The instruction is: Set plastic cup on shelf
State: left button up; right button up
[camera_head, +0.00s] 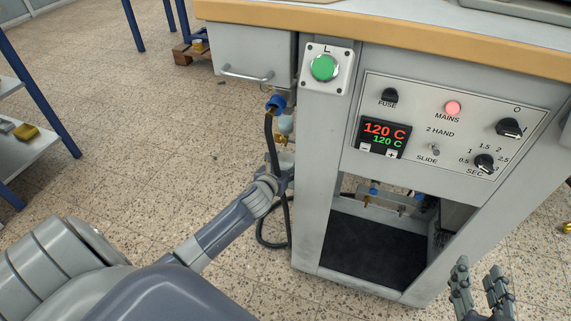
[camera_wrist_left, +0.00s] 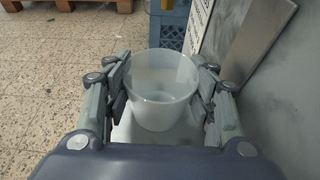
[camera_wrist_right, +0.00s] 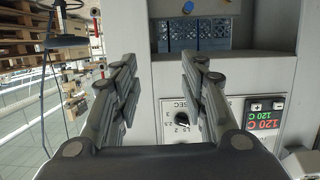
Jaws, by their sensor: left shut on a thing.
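A translucent white plastic cup (camera_wrist_left: 160,95) stands upright between the fingers of my left gripper (camera_wrist_left: 163,72), which is shut on it in the left wrist view. A pale flat surface shows below the cup; I cannot tell whether the cup touches it. In the head view my left gripper (camera_head: 283,168) is beside the machine's left side, and the cup cannot be made out clearly there. My right gripper (camera_head: 479,285) is open and empty in front of the machine; it also shows in the right wrist view (camera_wrist_right: 160,75). A blue-framed shelf (camera_head: 22,158) stands at the far left.
The grey machine (camera_head: 312,210) has a green button (camera_head: 323,68), a control panel (camera_head: 430,120) and an open lower bay. A black hose (camera_head: 270,145) hangs near my left gripper. A blue crate (camera_wrist_left: 172,30) and leaning panels are behind the cup. Speckled floor lies open at left.

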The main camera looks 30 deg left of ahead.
pick_arm(q)
jog(key=shift+f, duration=0.1)
jog(key=o, duration=1)
pick_arm(e)
jog(key=shift+r, duration=0.2)
pick_arm(q)
jog(key=p+v, duration=0.3)
jog(key=v, duration=0.9)
jog(key=shift+p, duration=0.35)
pick_arm(e)
jog(key=s+d+f+g+h, duration=0.2)
jog(key=s+d+f+g, duration=0.3)
jog(key=s+f+g, duration=0.4)
jog(key=s+f, duration=0.3)
jog(key=s, duration=0.2)
jog(key=shift+d+f+m+g+h, duration=0.15)
jog(key=shift+m+g+h, duration=0.15)
